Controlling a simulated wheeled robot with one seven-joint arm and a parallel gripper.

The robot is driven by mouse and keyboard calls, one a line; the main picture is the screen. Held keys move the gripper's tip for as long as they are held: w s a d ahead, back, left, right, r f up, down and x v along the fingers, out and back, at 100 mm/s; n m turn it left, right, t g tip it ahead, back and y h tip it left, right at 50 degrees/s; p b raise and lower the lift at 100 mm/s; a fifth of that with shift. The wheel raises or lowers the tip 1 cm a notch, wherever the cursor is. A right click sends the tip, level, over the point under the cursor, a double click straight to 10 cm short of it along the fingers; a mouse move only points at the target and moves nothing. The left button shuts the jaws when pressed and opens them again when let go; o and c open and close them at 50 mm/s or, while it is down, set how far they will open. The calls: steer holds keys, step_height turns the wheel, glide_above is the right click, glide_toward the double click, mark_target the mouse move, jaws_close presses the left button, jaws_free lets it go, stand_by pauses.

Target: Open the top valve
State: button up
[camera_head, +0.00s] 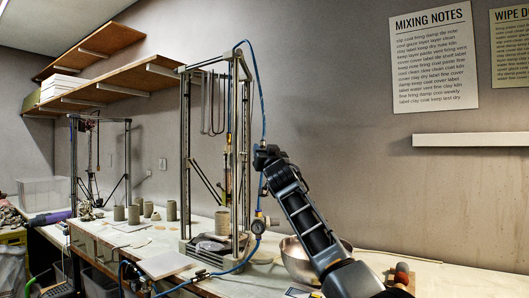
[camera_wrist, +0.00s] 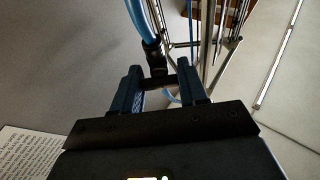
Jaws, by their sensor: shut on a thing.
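The top valve (camera_wrist: 154,58) is a dark fitting on the blue hose (camera_wrist: 140,18), seen in the wrist view between my fingers. My gripper (camera_wrist: 160,72) is shut on it, with one finger on each side of its dark lower part. In the head view, my gripper (camera_head: 263,156) is at the blue hose (camera_head: 262,108), just right of the tall printer frame (camera_head: 186,150). There my gripper hides the top valve. The angle of the valve's handle cannot be told.
A lower fitting with a yellow part and a gauge (camera_head: 258,226) sits on the hose below. A metal bowl (camera_head: 296,258) stands on the bench under my arm. Clay pots (camera_head: 171,210) stand to the left. The wall behind carries a mixing notes sheet (camera_head: 434,60) and a white ledge (camera_head: 470,140).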

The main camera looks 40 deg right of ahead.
steer(key=shift+c, duration=1.4)
steer(key=shift+r+n+y+p, duration=0.35)
steer(key=shift+n+p, duration=0.25)
steer(key=shift+p, duration=0.3)
steer(key=shift+d+n+t+y+p, duration=0.1)
steer(key=shift+n+t+y+p, duration=0.3)
steer(key=shift+n+p, duration=0.65)
steer(key=shift+f+n+y+p, duration=0.3)
steer(key=shift+n+y+p, duration=0.25)
steer(key=shift+n, duration=0.2)
steer(key=o, duration=1)
steer(key=shift+o, duration=0.2)
